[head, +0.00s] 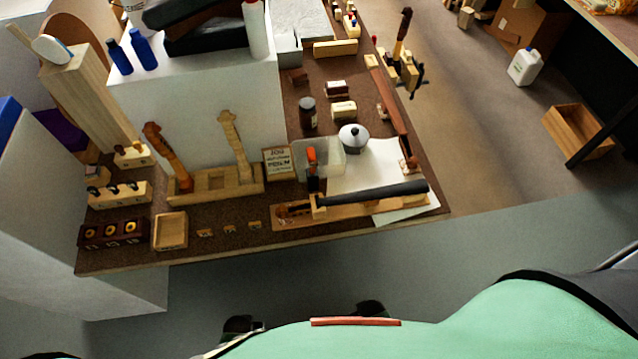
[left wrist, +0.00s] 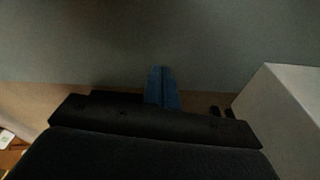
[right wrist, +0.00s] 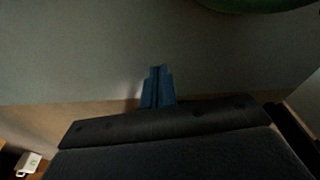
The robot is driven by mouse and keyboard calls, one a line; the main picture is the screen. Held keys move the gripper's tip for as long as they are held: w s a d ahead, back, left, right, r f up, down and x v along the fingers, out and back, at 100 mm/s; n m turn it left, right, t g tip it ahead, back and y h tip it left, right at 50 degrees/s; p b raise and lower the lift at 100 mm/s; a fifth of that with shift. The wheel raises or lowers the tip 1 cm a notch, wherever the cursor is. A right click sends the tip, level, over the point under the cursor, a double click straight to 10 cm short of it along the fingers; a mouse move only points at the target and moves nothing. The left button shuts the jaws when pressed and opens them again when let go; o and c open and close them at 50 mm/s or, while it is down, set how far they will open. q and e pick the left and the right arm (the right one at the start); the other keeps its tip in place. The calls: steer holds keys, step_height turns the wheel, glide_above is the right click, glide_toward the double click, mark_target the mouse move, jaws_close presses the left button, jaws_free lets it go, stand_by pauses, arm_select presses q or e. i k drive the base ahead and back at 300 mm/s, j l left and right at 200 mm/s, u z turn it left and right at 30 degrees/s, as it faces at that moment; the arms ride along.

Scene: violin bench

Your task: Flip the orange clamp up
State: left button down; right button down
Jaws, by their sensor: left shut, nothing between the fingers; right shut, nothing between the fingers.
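The orange clamp (head: 312,155) is on the bench in the head view. Its orange handle is at the far end of a dark body, beside the wooden fixture (head: 290,213) that carries a long dark fingerboard (head: 375,193). I cannot tell exactly how the handle is tilted. My left gripper shows its blue fingers together and empty in the left wrist view (left wrist: 162,88). My right gripper is also shut and empty in the right wrist view (right wrist: 158,88). Both point at plain grey floor, away from the clamp, which neither wrist view shows.
A clear tray (head: 335,160) and a grey-lidded pot (head: 353,138) stand behind the fixture. A framed card (head: 278,163) and a wooden rack with violin necks (head: 215,182) are to its left. The bench's front edge (head: 250,245) is near the fixture, with open floor before it.

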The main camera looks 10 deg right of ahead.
mark_target(310, 150)
steer(key=k+j, duration=0.85)
steer(key=i+j+z, duration=0.05)
